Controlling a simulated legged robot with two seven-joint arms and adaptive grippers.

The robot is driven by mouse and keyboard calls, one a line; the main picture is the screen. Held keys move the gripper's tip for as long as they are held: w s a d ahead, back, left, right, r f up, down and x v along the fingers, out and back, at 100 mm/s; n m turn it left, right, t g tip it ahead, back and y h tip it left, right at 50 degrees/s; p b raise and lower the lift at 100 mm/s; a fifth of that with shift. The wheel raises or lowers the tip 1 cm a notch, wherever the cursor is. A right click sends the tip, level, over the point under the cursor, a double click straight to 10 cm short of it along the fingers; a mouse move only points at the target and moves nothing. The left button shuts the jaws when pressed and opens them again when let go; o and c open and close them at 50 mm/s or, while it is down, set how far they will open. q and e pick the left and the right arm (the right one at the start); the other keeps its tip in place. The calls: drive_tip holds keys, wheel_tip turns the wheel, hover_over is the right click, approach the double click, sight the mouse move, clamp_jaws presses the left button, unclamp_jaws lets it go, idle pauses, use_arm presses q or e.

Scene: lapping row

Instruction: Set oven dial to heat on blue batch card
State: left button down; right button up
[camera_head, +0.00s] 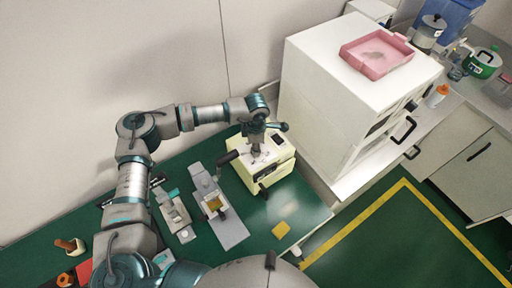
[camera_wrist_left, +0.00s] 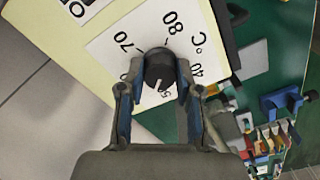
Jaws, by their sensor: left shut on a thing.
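The oven (camera_head: 275,176) is a small cream box on the green bench in the head view. Its black dial (camera_wrist_left: 158,68) sits on a white scale in the left wrist view, with 40, 50, 70, 80 and °C readable around it. The dial's white pointer line is directed toward the picture's bottom, close to the partly hidden 50. My left gripper (camera_wrist_left: 158,84) is shut on the dial, one finger on each side; it also shows above the oven in the head view (camera_head: 257,148). I cannot make out a blue batch card. My right gripper is not in view.
Grey bench devices (camera_head: 212,203) stand left of the oven. A large white cabinet (camera_head: 325,95) with a pink tray (camera_head: 364,62) on top stands to the right. The bench between the yellow piece and the oven is clear.

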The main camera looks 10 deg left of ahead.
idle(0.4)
use_arm(q)
drive_tip(key=c, duration=0.8)
unclamp_jaws()
drive_tip(key=shift+w, duration=0.15)
wheel_tip(320, 180, up, 12)
drive_tip(key=shift+f, duration=0.15)
